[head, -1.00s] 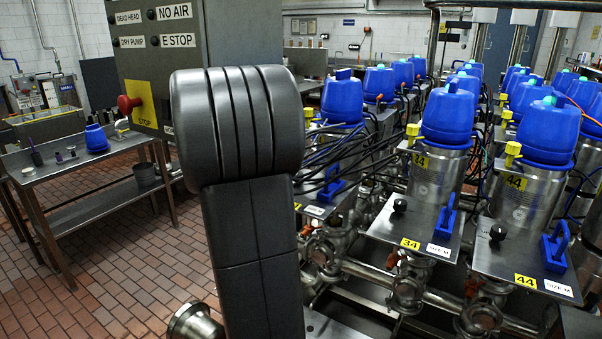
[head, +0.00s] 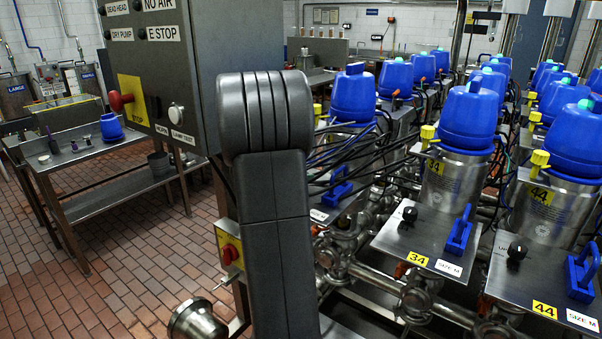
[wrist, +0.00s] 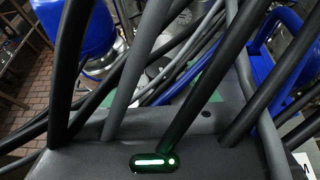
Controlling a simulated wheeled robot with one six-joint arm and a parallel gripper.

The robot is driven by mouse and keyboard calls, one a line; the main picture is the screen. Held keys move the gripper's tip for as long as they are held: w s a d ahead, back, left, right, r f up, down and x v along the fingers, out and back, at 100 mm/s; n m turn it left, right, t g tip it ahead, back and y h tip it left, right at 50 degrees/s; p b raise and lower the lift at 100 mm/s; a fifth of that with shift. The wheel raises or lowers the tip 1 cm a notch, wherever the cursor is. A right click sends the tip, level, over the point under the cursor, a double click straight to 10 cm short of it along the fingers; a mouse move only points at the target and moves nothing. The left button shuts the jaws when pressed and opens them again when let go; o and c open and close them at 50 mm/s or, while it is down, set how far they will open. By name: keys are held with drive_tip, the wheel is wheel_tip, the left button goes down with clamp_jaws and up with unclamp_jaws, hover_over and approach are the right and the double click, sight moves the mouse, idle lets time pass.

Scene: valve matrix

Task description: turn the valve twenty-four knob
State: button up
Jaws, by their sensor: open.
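Valve plates 34 (head: 395,240) and 44 (head: 535,280) show in the head view, each with a black knob, a yellow number and a blue handle. One plate further left (head: 335,204) is partly behind my arm. Its number and knob are hidden, so I cannot confirm it is valve twenty-four. A blue-topped steel canister (head: 353,97) stands behind that plate. My gripper (wrist: 155,95) shows in the wrist view as a dark body with a green light. Dark and grey hoses cross in front of it. It is open; I see nothing held.
A control cabinet (head: 155,70) with a red stop button stands left of my arm. A steel bench (head: 90,150) is at the far left. Black hoses (head: 345,150) run among the canisters. Pipes (head: 380,285) run below the plates. Brick floor is open at lower left.

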drive_tip(key=shift+w+d+f, duration=0.3)
drive_tip(key=shift+w+d, duration=0.1)
drive_tip(key=shift+w, duration=0.15)
drive_tip(key=c, duration=1)
